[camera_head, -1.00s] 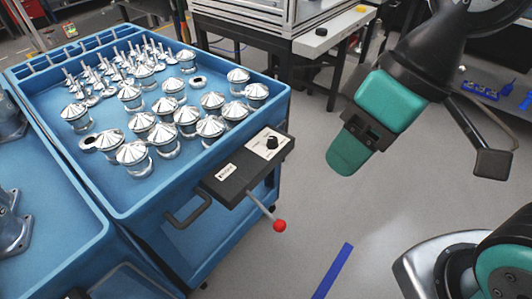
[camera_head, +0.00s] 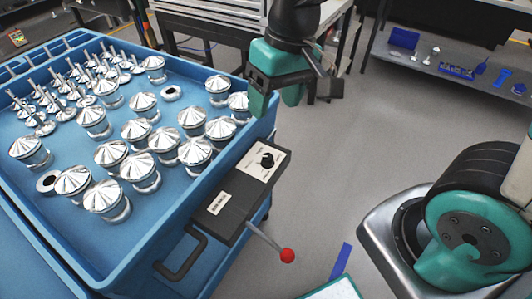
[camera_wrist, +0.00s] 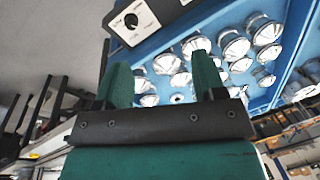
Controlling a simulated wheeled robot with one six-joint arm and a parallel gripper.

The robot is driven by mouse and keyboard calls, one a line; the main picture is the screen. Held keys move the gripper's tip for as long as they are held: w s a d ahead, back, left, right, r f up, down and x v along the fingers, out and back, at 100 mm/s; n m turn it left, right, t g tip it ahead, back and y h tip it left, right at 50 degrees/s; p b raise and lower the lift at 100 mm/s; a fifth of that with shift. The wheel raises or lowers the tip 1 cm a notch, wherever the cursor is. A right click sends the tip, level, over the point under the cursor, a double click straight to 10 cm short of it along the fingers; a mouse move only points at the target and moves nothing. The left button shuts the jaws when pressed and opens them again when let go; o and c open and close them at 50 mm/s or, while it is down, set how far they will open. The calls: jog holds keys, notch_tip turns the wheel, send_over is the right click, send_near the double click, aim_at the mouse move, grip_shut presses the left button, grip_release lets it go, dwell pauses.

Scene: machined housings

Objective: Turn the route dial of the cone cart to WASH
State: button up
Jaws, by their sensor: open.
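The cone cart (camera_head: 141,228) is a blue tray cart at the left of the head view. The dial also shows at the top of the wrist view (camera_wrist: 131,20). The plate's markings are too small to read, so I cannot tell the setting. My gripper (camera_head: 275,103) is open and empty, with teal fingers above and behind the dial in the head view, apart from it. In the wrist view its fingers (camera_wrist: 160,60) point up, with the dial beyond and left.
A lever with a red ball (camera_head: 287,255) and a black handle (camera_head: 183,262) stick out from the cart's front. Several shiny metal cones (camera_head: 194,150) stand in the tray. A grey shelf (camera_head: 455,72) stands at the back right.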

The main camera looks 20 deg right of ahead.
aim_at(268, 156)
jog(key=w+d+f+m+h, duration=0.2)
jog(key=w+f+m, duration=0.1)
jog(key=w+f, duration=0.5)
notch_tip(268, 156, down, 17)
jog(key=shift+d+r+b, duration=0.1)
jog(key=shift+b, duration=0.65)
jog(key=shift+c, duration=0.2)
jog(key=c, duration=0.9)
